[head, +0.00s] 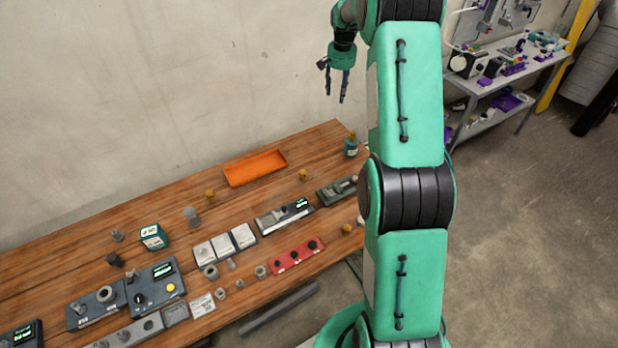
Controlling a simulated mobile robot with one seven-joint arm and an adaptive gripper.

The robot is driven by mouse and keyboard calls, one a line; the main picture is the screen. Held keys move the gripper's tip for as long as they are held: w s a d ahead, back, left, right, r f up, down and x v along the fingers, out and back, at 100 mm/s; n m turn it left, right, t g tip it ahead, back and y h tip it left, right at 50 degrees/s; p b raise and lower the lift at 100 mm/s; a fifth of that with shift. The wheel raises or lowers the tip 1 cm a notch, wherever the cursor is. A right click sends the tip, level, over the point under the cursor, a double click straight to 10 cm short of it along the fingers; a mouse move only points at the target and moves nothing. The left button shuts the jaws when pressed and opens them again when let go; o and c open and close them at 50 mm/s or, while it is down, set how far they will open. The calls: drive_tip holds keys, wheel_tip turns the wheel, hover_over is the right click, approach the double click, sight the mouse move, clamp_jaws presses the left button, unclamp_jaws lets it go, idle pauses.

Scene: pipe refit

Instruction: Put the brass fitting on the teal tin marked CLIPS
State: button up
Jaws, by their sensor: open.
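My gripper (336,94) hangs high above the far right part of the bench, fingers pointing down. It is open, with nothing seen between its fingers. Small brass-coloured fittings stand on the bench: one left of the orange tray (209,193), one right of it (302,175), one near the front right edge (346,228). A teal tin with a pale label (152,237) stands at the left. A second teal container (351,149) stands at the far right, with a brass-coloured piece at its top. The lettering on both is too small to read.
The orange tray (254,168) looks empty. Grey panels, a red block with black knobs (297,256), a control box (155,289) and several grey fittings crowd the bench's front. The wall (150,100) rises behind. My arm hides the bench's right end.

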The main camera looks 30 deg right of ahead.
drive_tip(key=s+a+r+n+t, duration=0.1)
drive_tip(key=s+a+r+n, duration=0.1)
drive_tip(key=s+a+r, duration=0.85)
drive_tip(key=s+a+r+n+t, duration=0.1)
drive_tip(key=s+a+r+n, duration=0.1)
drive_tip(key=s+a+r, duration=0.85)
drive_tip(key=s+a+r+n+t, duration=0.1)
drive_tip(key=s+a+r, duration=0.1)
drive_tip(key=s+a, duration=0.4)
drive_tip(key=s+a+r+n, duration=0.1)
drive_tip(key=s+a+r, duration=0.25)
drive_tip(key=a, duration=0.35)
drive_tip(key=s+a+f+n+t, duration=0.1)
drive_tip(key=s+a+f, duration=0.1)
drive_tip(key=s, duration=0.6)
drive_tip(key=s+a+f+n, duration=0.1)
drive_tip(key=s+a+f, duration=0.2)
drive_tip(key=s, duration=0.6)
drive_tip(key=shift+a+n+t, duration=0.4)
drive_tip(key=shift+a, duration=0.55)
wheel_tip(320, 180, down, 10)
drive_tip(key=b, duration=0.9)
drive_tip(key=shift+r+b, duration=0.2)
drive_tip(key=shift+b, duration=0.15)
